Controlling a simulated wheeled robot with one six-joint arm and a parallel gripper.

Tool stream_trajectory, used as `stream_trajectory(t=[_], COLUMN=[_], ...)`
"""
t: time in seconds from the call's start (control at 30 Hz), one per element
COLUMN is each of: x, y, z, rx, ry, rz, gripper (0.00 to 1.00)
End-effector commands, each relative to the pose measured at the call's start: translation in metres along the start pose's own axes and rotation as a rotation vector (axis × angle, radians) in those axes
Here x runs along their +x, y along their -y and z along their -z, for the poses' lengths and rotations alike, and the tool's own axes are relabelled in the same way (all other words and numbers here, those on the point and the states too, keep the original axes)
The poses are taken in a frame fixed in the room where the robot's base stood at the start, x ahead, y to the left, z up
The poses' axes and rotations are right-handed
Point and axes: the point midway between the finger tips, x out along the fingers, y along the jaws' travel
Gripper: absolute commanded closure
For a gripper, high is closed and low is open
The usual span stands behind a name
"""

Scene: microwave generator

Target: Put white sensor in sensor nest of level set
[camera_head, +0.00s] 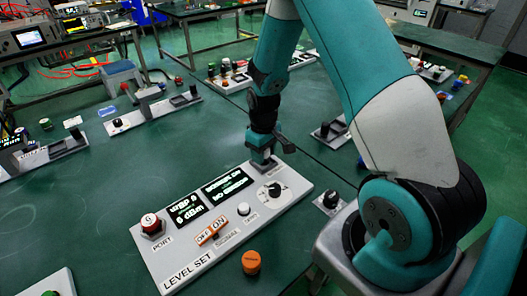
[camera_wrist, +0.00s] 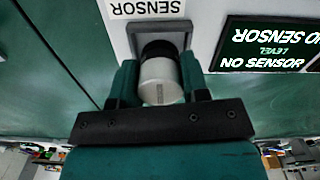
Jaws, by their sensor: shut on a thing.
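The level set panel (camera_head: 180,258) is a white slab on the green table in the head view. Its sensor nest (camera_head: 262,166) is a grey block at the far end; in the wrist view the nest (camera_wrist: 133,32) is a grey frame beside the SENSOR label. The white sensor (camera_wrist: 160,85), a pale cylinder with a dark end, is between the fingers of my gripper (camera_wrist: 160,76), which is shut on it. Its dark end is at the nest; I cannot tell how deep it sits. In the head view my gripper (camera_head: 263,152) is above the nest and hides the sensor.
The panel's display (camera_wrist: 265,45) reads NO SENSOR. The panel also bears a red-topped port (camera_head: 151,225), an orange OFF/ON switch (camera_head: 211,233) and a black knob (camera_head: 273,190). An orange cap (camera_head: 251,262) stands just in front. Other panels (camera_head: 155,110) lie farther back.

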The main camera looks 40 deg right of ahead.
Motion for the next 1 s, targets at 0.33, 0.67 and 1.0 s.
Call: stream_trajectory(t=[0.33,0.67,1.0], x=[0.004,0.012,0.011], y=[0.000,0.000,0.000], z=[0.000,0.001,0.001], rx=[0.000,0.000,0.000], ry=[-0.001,-0.002,-0.001], rz=[0.000,-0.001,-0.001], gripper=[0.88,0.88,0.33])
